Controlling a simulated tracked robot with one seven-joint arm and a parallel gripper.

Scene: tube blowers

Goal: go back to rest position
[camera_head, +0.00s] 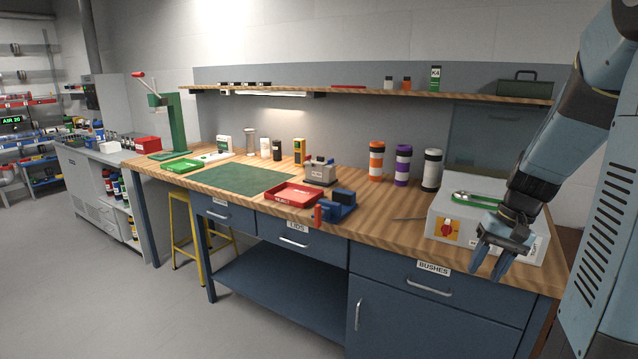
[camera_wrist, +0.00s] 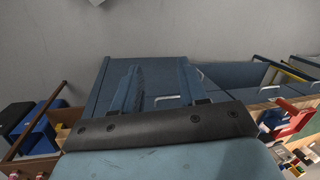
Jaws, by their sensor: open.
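My gripper (camera_head: 486,268) hangs at the right of the head view, its fingers pointing down. In that view it overlaps the front of a grey control box (camera_head: 438,213) at the right end of the workbench (camera_head: 385,226). I cannot tell how far it is from the box. In the wrist view, my gripper (camera_wrist: 157,72) shows two blue-grey fingers apart, with nothing between them. Beyond them is the blue front of the workbench and the grey floor.
A red tray (camera_head: 293,195) and a blue fixture (camera_head: 337,206) lie mid-bench. The floor (camera_head: 200,310) in front is clear.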

